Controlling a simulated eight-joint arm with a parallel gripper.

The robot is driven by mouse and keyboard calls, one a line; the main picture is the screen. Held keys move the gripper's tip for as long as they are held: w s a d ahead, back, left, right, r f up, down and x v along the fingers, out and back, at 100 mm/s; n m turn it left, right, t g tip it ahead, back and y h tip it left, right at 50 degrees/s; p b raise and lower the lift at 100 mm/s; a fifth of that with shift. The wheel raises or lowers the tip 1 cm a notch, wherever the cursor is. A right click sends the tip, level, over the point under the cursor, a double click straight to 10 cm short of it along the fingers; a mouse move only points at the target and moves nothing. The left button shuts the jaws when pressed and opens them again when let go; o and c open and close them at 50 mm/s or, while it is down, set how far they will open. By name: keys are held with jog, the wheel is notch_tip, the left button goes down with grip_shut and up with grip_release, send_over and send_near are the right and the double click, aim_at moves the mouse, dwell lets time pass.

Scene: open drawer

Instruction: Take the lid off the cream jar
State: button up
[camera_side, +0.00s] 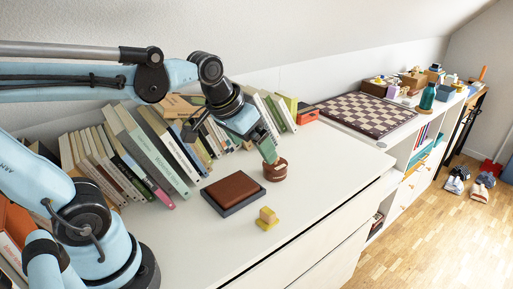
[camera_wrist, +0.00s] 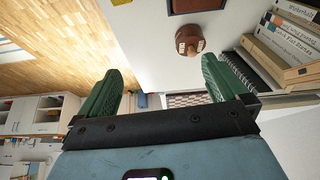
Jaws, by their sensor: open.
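A small round brown jar (camera_side: 275,170) with pale marks on its side stands on the white cabinet top (camera_side: 330,180). I take it to be the cream jar. Its brown top is on, and I cannot make out the seam of a lid. It also shows in the wrist view (camera_wrist: 190,41), beyond the fingertips and nearer the right finger. My gripper (camera_side: 268,150) is right by the jar's top in the side view, with green fingers. In the wrist view my gripper (camera_wrist: 160,72) is open, and nothing is between its fingers.
A dark tray with a brown block (camera_side: 233,188) lies left of the jar, and a small yellow block (camera_side: 267,218) lies in front. A row of books (camera_side: 140,150) and a red-orange box (camera_side: 307,113) stand behind. A chessboard (camera_side: 368,113) lies farther right. The cabinet's front right is clear.

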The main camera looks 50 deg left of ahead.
jog(key=w+a+f+n+g, duration=0.1)
jog(key=w+a+n+g, duration=0.2)
jog(key=w, duration=0.4)
jog(key=w+a+f+n+g, duration=0.1)
jog(key=w+a+g, duration=0.1)
jog(key=w+a, duration=0.35)
jog(key=f, duration=0.2)
jog(key=w+d+f, duration=0.1)
jog(key=f, duration=0.2)
jog(key=shift+w+d+f, duration=0.2)
jog(key=shift+w+f, duration=0.2)
jog(key=shift+s+a+f, duration=0.1)
jog(key=shift+a+f, duration=0.05)
jog(key=shift+f, duration=1.2)
jog(key=shift+a+f, duration=0.1)
jog(key=shift+f, duration=1.25)
jog(key=shift+c, duration=0.2)
jog(key=c, duration=0.9)
